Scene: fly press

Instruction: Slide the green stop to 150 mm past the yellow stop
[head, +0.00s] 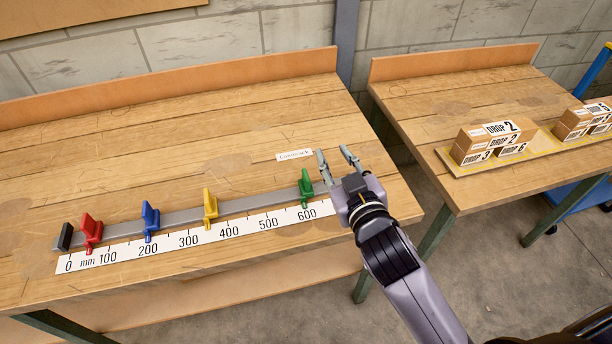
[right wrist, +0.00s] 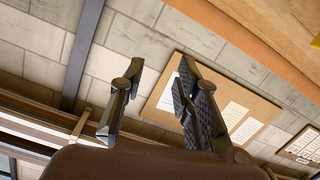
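The green stop (head: 305,183) sits at the right end of a grey rail (head: 260,201), its pointer near the 600 mark. The yellow stop (head: 210,205) is left of it, its pointer about midway between 300 and 400. The white scale (head: 128,251) runs along the rail's front side. My right gripper (head: 333,158) is open and empty, just right of the green stop and apart from it. In the right wrist view its two fingers (right wrist: 158,95) are spread with nothing between them. No stop shows in that view. My left gripper is not in view.
A blue stop (head: 150,217) and a red stop (head: 91,229) share the rail, with a black end block (head: 65,237) at its left end. A small label (head: 295,155) lies behind the rail. A second table (head: 440,105) at right holds several boxes.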

